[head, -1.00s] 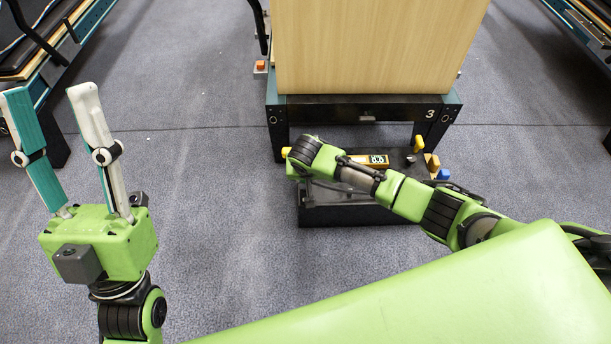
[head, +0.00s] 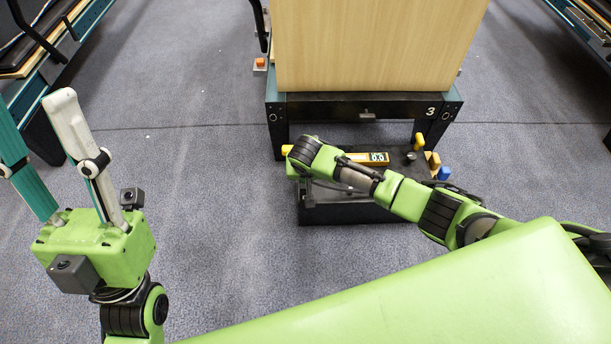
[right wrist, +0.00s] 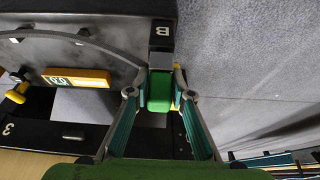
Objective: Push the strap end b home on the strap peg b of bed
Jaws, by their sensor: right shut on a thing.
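In the right wrist view, the strap end b (right wrist: 158,92) is a green block with a grey piece at its far side. My right gripper (right wrist: 161,84) is shut on it, a finger on each side. The strap peg itself is not clearly seen. A grey strap (right wrist: 100,42) curves in from the left. In the head view, my right forearm hides the strap end and right fingers. My left gripper (head: 30,105) is open and empty, raised at the left.
Bed 3 has a dark frame (head: 365,110) under a wooden panel (head: 375,45). A small yellow display (head: 375,158) and yellow and blue knobs sit near its black box (head: 350,212). Other beds stand at the far left and right. Carpet is free between.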

